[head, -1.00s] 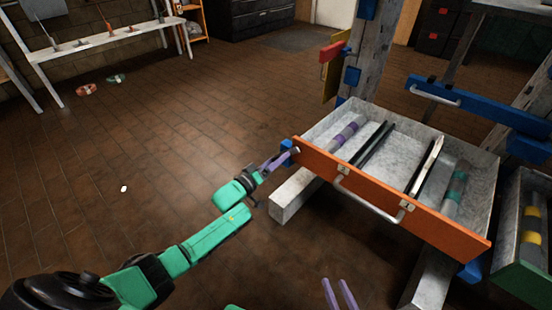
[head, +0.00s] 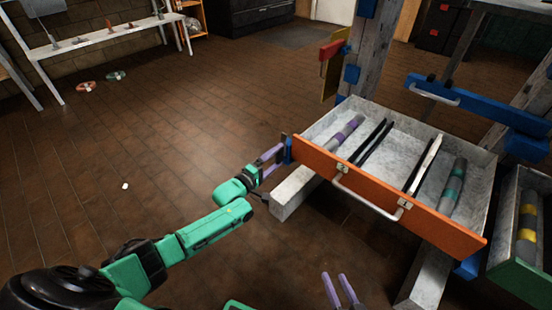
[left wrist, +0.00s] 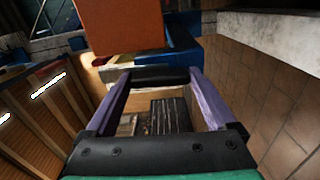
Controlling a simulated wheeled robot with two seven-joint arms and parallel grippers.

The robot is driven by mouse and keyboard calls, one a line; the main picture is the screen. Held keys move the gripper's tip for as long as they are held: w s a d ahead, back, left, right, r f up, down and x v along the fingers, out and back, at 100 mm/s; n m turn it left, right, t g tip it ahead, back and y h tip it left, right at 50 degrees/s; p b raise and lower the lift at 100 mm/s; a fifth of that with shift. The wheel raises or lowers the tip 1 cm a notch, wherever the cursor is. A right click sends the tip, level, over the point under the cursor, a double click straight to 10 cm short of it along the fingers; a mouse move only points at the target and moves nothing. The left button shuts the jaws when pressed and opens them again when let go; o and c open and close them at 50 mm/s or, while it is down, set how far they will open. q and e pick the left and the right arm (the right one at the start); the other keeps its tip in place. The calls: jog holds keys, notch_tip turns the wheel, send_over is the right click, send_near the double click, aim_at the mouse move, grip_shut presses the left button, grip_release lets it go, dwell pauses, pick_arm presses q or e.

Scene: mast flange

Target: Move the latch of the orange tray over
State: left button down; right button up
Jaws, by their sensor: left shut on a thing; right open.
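The orange tray (head: 385,196) is a grey metal drawer with an orange front and a pale handle. Its latch (head: 288,150) is a small blue and dark piece at the left end of the orange front. My left gripper (head: 281,153) is shut on the latch, its purple fingers reaching in from the left. In the left wrist view a black bar (left wrist: 160,76) spans between the fingertips, with the orange front (left wrist: 118,24) just beyond. The fingertips partly hide the latch. My right gripper (head: 340,283) is open and empty at the bottom edge, below the tray.
Purple-banded and green-banded cylinders and dark bars lie in the tray. A green-fronted tray (head: 522,268) stands at right, and a blue bar with a handle (head: 470,104) is behind. A wooden beam (head: 290,198) lies below the left corner.

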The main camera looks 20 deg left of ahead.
pick_arm(q)
jog(key=shift+f+n, duration=0.1)
jog(key=shift+n, duration=0.2)
pick_arm(e)
jog(key=shift+f, duration=0.1)
pick_arm(q)
grip_release()
jog(key=p+v, duration=0.5)
jog(key=v, duration=0.9)
jog(key=shift+s+p, duration=0.35)
pick_arm(e)
notch_tip(320, 180, up, 7)
jog(key=g, duration=0.1)
jog(key=shift+n, duration=0.3)
jog(key=shift+d+f, duration=0.1)
jog(key=shift+f, duration=0.05)
